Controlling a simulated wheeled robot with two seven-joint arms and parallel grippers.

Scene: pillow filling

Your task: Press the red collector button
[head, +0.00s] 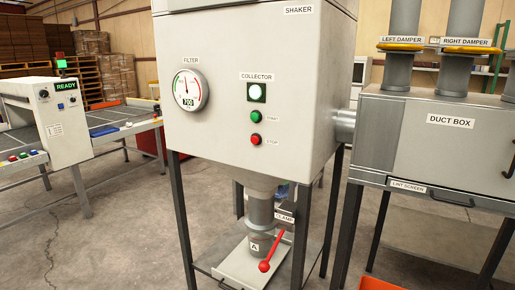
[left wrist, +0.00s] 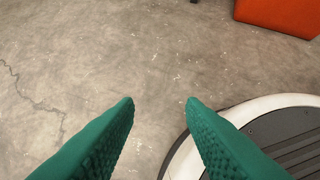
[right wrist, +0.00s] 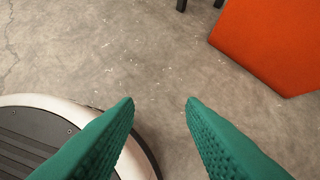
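The red collector button (head: 256,139) is on the front of the grey shaker cabinet (head: 300,100), beside a small label that reads STOP. My right gripper (right wrist: 160,105) shows in the right wrist view, also open and empty over the floor. Neither gripper appears in the head view.
A filter gauge (head: 190,90) is left of the buttons. Below the cabinet are a clamp with a red-knobbed lever (head: 264,266) and metal legs. A duct box (head: 440,140) stands at right. An orange container (right wrist: 275,45) is on the floor. The cabinet front around the buttons is clear.

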